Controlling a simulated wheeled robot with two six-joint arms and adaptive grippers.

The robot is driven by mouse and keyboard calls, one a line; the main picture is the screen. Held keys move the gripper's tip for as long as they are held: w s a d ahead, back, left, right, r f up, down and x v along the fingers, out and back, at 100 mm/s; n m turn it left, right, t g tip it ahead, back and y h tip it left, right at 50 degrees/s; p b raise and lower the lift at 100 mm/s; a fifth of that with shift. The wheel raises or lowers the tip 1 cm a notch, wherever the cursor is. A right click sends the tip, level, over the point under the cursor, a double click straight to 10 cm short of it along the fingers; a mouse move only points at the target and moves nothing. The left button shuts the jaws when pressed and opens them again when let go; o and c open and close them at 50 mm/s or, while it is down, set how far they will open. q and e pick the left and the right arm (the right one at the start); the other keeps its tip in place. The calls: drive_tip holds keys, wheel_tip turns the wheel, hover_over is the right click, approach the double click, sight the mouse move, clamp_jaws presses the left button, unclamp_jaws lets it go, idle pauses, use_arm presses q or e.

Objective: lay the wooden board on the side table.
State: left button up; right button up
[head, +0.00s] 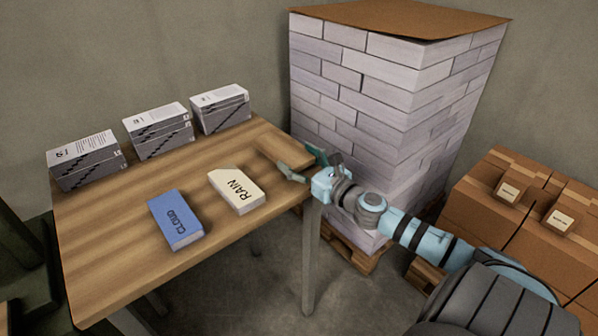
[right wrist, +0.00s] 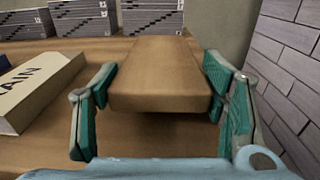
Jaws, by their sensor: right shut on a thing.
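The wooden board (head: 282,146) is a plain brown block at the right end of the wooden side table (head: 110,258). My right gripper (head: 303,164) is at the table's right edge, shut on the board's near end. In the right wrist view the board (right wrist: 158,75) lies between the two green-padded fingers, with its long side pointing away. The board is level and low over the tabletop; I cannot tell whether its underside touches it. My left gripper is out of view.
A blue CLOUD book (head: 176,219) and a cream RAIN book (head: 237,190) lie on the table. Grey stacks (head: 158,131) line its back edge. A tall pile of pale bricks (head: 385,100) stands close behind on the right, with cardboard boxes (head: 490,210) beyond. The table's front left is clear.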

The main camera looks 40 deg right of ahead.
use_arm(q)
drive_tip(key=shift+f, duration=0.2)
use_arm(e)
drive_tip(key=shift+f, duration=0.3)
drive_tip(key=shift+f+b, duration=0.3)
drive_tip(key=shift+f, duration=0.3)
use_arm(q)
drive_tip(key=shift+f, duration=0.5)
use_arm(e)
drive_tip(key=o, duration=1.4)
